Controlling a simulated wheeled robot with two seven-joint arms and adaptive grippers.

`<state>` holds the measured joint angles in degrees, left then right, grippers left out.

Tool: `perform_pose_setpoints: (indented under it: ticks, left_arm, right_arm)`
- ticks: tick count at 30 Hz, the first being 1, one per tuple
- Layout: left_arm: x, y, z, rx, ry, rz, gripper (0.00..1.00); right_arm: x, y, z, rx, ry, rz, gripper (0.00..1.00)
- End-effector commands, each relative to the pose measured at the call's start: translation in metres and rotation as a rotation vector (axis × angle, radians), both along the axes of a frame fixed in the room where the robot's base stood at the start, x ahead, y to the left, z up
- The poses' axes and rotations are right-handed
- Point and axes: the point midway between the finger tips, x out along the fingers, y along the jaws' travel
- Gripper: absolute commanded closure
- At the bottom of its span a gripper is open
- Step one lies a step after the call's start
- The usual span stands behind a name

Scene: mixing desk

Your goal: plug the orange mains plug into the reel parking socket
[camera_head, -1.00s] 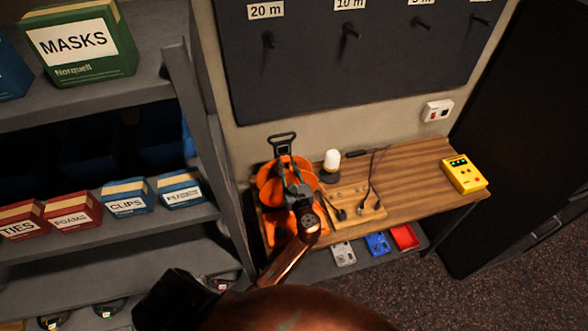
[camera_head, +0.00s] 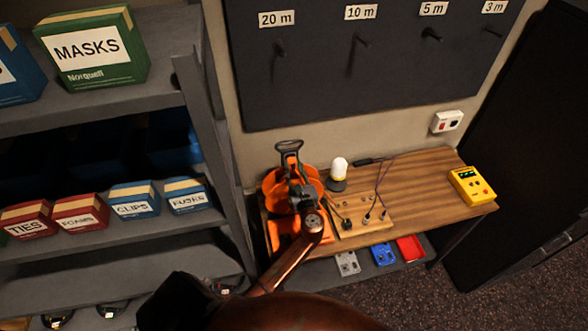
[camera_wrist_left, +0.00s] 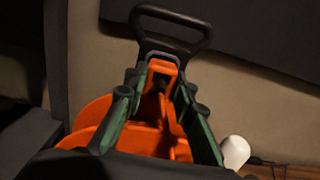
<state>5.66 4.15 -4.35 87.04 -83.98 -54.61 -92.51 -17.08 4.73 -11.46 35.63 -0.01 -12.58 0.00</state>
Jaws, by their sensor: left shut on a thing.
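The orange cable reel (camera_head: 272,183) with its black carry handle (camera_head: 289,147) stands at the left end of the wooden bench. My left gripper (camera_head: 297,182) is over the reel and hides part of it. In the left wrist view its two green-sided fingers (camera_wrist_left: 162,88) are closed about an orange piece (camera_wrist_left: 163,70) with a grey upper edge, which looks like the orange mains plug. The reel's orange drum (camera_wrist_left: 95,112) and black handle (camera_wrist_left: 172,14) lie just behind. The parking socket cannot be made out. My right gripper is not in view.
A white-topped lamp (camera_head: 338,170) stands right of the reel. A wooden board (camera_head: 376,219) with cables and a yellow tester (camera_head: 471,186) share the bench (camera_head: 420,178). A grey shelf rack (camera_head: 218,150) stands close on the left. A wall socket (camera_head: 447,121) is behind.

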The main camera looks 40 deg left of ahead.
Motion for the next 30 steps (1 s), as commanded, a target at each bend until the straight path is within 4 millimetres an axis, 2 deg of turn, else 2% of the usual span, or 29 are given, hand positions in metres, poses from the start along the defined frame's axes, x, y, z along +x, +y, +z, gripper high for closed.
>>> perform_pose_setpoints:
  ticks: [30]
  left_arm:
    - [0.0003, 0.0001, 0.0003, -0.001, -0.001, 0.000, 1.00]
  right_arm:
    - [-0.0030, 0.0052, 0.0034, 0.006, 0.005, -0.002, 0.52]
